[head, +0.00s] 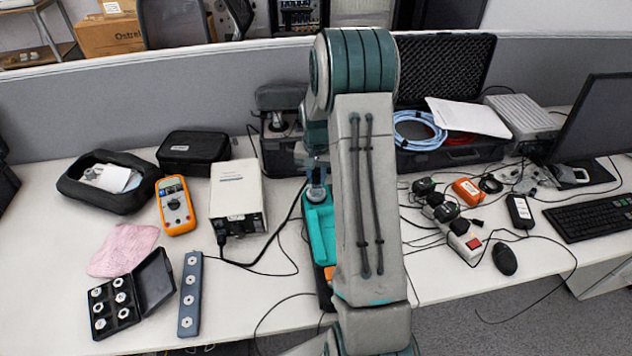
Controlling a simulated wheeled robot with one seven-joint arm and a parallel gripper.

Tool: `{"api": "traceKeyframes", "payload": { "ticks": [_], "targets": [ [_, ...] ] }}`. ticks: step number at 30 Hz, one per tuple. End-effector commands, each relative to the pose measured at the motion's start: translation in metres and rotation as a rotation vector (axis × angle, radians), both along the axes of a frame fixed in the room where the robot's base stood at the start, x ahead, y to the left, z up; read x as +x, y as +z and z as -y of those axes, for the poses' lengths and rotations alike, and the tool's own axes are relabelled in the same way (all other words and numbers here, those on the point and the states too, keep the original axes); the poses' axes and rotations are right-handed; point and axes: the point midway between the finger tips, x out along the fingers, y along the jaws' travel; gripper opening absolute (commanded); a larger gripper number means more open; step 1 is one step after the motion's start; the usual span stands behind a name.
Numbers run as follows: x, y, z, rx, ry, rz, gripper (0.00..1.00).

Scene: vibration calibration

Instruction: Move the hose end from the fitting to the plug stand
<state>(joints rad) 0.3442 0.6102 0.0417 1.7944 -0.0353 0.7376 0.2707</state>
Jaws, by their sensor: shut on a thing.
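My arm stands in the middle of the head view and hides much of what is behind it. My gripper (316,182) shows only in part at the arm's left edge, pointing down over a teal unit (319,232). It is shut on a small pale piece, apparently the hose end, at the unit's upper end. The fitting cannot be made out, and I cannot tell whether the piece still touches it. A slim blue-grey bar (188,315) with several light round pieces in a row lies at the front left. It may be the plug stand.
A white box (237,190) with a dark cable stands left of the teal unit. An orange meter (175,207), an open black case (154,279) and a pink cloth (124,249) lie farther left. A power strip (455,234) and cables clutter the right.

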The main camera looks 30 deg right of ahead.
Motion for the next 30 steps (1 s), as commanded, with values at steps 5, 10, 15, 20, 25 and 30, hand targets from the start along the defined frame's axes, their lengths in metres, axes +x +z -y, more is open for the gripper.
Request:
{"api": "traceKeyframes", "payload": {
  "ticks": [5, 10, 15, 20, 25, 30],
  "targets": [
    [0.0, -0.0001, 0.0001, 0.0, 0.099, 0.0, 0.0],
    [0.0001, 0.0, 0.0001, 0.0, 0.103, 0.0, 0.0],
    [0.0, -0.0004, 0.0004, 0.0, 0.155, 0.0, 0.0],
    [-0.0001, -0.0004, 0.0008, 0.0, 0.332, 0.0, 0.0],
    [0.0, -0.0001, 0.0004, 0.0, 0.444, 0.0, 0.0],
    [-0.0001, -0.0001, 0.0003, 0.0, 0.451, 0.0, 0.0]
  ]
}}
